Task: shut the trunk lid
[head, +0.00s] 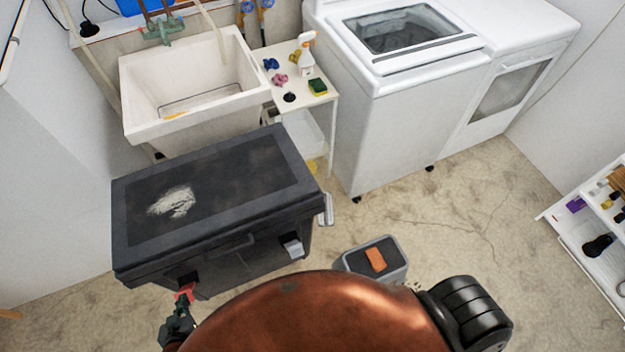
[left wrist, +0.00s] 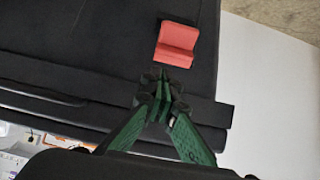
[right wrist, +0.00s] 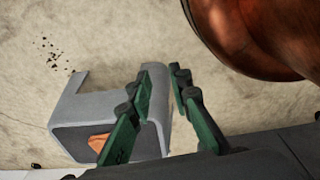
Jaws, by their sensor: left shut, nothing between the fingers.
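The black trunk (head: 140,268) stands on the floor at the left in the head view. Its lid (head: 235,178) is down over the body, with a pale worn patch on top; I cannot tell whether a thin gap remains. A red latch (head: 186,290) and a light grey latch (head: 292,248) are on its front. My left gripper (head: 179,308) is just below the red latch. In the left wrist view, the gripper (left wrist: 161,92) is shut and empty, slightly apart from the red latch (left wrist: 177,43). My right gripper (right wrist: 162,72) is open and empty, seen only in the right wrist view.
A grey bin (head: 393,272) with an orange item (head: 376,260) stands right of the trunk; it also shows below my right gripper (right wrist: 100,105). A sink (head: 190,125), small white table (head: 329,97) and washer (head: 400,125) are behind. Floor at the right is clear before the shelf (head: 584,240).

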